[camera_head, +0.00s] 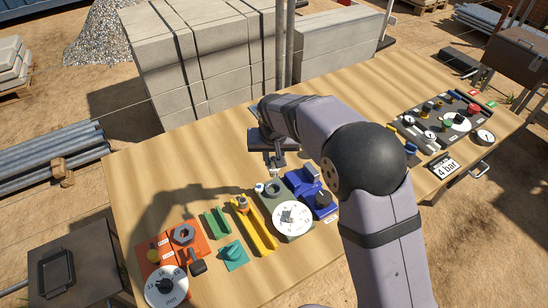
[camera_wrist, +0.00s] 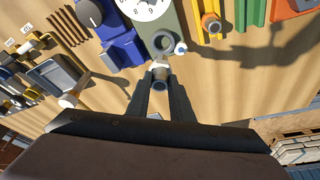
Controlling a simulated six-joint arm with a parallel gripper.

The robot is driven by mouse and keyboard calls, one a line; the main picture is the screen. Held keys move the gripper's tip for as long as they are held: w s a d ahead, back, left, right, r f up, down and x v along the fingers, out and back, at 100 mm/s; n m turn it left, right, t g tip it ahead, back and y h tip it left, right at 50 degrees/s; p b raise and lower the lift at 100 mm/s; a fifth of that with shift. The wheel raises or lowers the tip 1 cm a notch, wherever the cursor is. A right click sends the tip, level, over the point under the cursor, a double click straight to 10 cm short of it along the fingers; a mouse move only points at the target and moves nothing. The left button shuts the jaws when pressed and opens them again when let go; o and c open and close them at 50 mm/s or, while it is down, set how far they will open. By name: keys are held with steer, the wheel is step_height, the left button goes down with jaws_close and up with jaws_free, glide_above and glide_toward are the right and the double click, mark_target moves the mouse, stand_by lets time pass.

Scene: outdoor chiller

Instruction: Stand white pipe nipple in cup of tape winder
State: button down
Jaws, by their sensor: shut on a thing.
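My gripper (camera_head: 276,162) is over the wooden table and is shut on a small pale piece, which looks like the white pipe nipple (camera_wrist: 160,68). The wrist view shows the piece between the two dark fingertips (camera_wrist: 160,82), its near end a dark ring. A grey-green base with a white dial (camera_head: 292,218), seemingly the tape winder, lies just in front. Its round, open cup (camera_head: 273,187) is at the base's far end. In the wrist view the cup (camera_wrist: 164,41) is just beyond the held piece. Any gap in height between them is hard to tell.
A small white-and-blue piece (camera_wrist: 181,47) is beside the cup. A blue device (camera_head: 313,194) flanks the base on the right, and a yellow rail (camera_head: 253,228) with a brass fitting on the left. Bare table (camera_head: 190,150) lies behind and to the left.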

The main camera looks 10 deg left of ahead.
mark_target(274, 176)
steer(key=shift+f+b, duration=1.5)
steer(key=shift+f, duration=0.75)
steer(key=shift+f+b, duration=0.3)
steer(key=shift+f, duration=0.1)
steer(key=shift+f+b, duration=0.75)
steer(key=shift+f, duration=0.35)
steer(key=shift+f+b, duration=0.7)
steer(key=shift+f, duration=0.3)
steer(key=c, duration=1)
jaws_free()
steer(key=shift+p+v, duration=2)
steer(key=shift+v, duration=1.5)
